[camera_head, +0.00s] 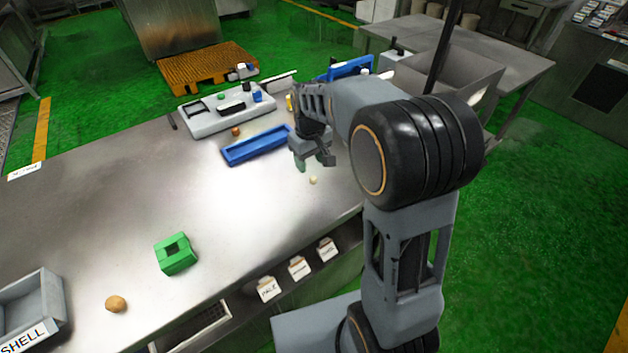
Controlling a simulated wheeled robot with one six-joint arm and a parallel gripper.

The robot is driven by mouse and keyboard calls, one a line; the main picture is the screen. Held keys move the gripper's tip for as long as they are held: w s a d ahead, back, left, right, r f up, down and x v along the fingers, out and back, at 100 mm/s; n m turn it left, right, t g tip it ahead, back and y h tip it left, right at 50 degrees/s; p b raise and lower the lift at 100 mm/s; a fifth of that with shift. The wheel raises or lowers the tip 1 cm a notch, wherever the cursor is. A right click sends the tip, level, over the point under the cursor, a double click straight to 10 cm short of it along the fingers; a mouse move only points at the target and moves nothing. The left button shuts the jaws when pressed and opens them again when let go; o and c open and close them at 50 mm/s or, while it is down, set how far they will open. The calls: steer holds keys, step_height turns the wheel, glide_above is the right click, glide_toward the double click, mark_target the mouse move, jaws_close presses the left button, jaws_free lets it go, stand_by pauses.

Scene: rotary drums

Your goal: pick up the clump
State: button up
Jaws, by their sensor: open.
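Several small lumps lie on the metal bench (100,215), and I cannot tell for sure which is the clump. A small pale lump (313,180) lies just below my gripper (313,163) in the picture. My gripper is open, its fingers pointing down, with nothing seen between them. A larger tan round lump (116,304) lies at the front left, far from my gripper. A small brown lump (236,131) lies behind the blue tray (255,148).
A green block with a square hole (176,254) stands mid-left. A grey bin labelled SHELL (22,333) is at the lower left. A white panel (215,118) with small items stands at the back. Labelled tags (298,267) hang along the front edge. The bench's left middle is clear.

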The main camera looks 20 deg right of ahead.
mark_target(312, 177)
steer(key=shift+w+d+f, duration=0.1)
steer(key=shift+d+f, duration=0.05)
steer(key=shift+f, duration=1.5)
steer(key=shift+d+f, duration=0.1)
steer(key=shift+f, duration=1.5)
steer(key=shift+c, duration=0.4)
jaws_close()
